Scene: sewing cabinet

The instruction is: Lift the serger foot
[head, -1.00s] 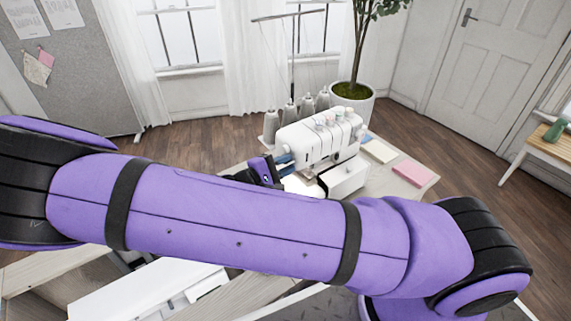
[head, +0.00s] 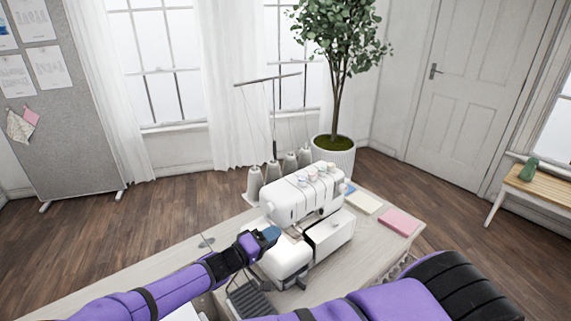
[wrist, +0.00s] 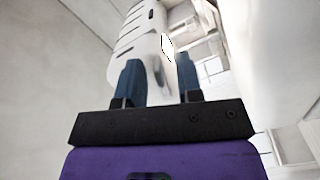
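The white serger (head: 300,198) stands on the pale table, with coloured dials along its top. It also fills much of the wrist view as a white slotted housing (wrist: 140,30). My gripper (head: 270,234) is at the serger's left front side, its blue fingertips close to the white body. In the wrist view my gripper (wrist: 158,82) has its two blue fingers apart, with a gap between them and the white housing beyond. I cannot tell whether either finger touches the machine. The serger foot cannot be made out; the machine's body and my gripper hide that area.
Grey thread cones (head: 273,174) and a thread stand (head: 273,115) rise behind the serger. A pink pad (head: 399,222) and a cream pad (head: 362,202) lie on the table (head: 385,249) at right. A potted tree (head: 333,155) stands behind.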

